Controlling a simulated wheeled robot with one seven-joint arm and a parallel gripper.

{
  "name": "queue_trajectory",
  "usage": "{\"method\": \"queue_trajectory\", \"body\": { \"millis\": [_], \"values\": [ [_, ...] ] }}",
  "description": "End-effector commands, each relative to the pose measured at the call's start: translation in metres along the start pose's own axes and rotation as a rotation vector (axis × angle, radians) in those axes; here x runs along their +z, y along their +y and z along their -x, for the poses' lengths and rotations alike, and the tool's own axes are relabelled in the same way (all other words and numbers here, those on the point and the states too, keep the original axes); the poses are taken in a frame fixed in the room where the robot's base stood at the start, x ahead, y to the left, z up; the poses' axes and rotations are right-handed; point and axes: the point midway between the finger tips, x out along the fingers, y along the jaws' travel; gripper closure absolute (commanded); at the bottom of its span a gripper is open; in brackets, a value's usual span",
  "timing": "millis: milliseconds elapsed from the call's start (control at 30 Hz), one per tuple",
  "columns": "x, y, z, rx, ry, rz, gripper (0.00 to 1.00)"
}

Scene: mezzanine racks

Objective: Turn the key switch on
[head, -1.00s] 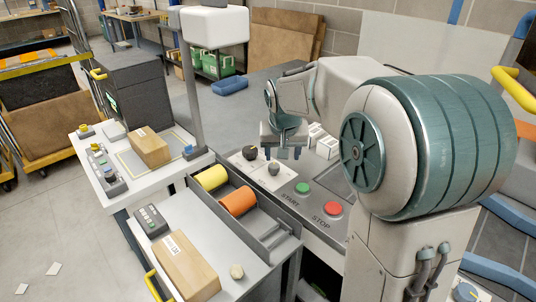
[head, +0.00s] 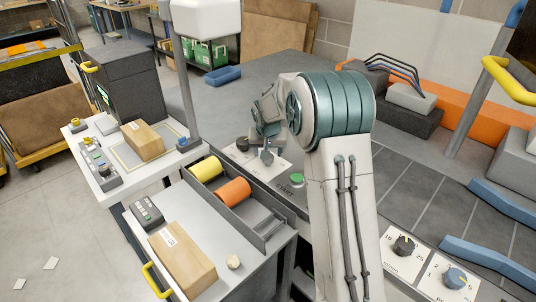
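My gripper (head: 267,157) is low over the white-labelled part of the grey control panel (head: 325,222), seen from behind and small in the head view. Its fingertips are at or just above a small control there, and I cannot tell whether they touch it. A black knob (head: 242,144) shows just left of the gripper. The green START button (head: 297,179) is to its lower right. My arm hides the panel beyond this button. No key is clearly visible, and the control under the gripper is largely hidden. I cannot tell the finger opening.
A black dial (head: 403,245) and a blue dial (head: 455,278) sit at lower right. Left of the panel are a yellow roll (head: 206,168), an orange roll (head: 233,191) and cardboard boxes (head: 182,256). A grey post (head: 185,90) rises behind the rolls.

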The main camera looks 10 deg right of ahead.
Motion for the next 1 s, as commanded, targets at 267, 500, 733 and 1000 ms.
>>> {"method": "queue_trajectory", "body": {
  "millis": [267,500,733,1000],
  "values": [
    [0.0,0.0,-0.028,0.001,-0.002,-0.001,0.43],
    [0.0,0.0,-0.03,0.0,0.0,-0.001,0.43],
    [0.0,0.0,-0.03,0.0,0.0,-0.001,0.82],
    [0.001,0.0,-0.03,0.004,0.0,-0.009,0.87]
  ]
}}
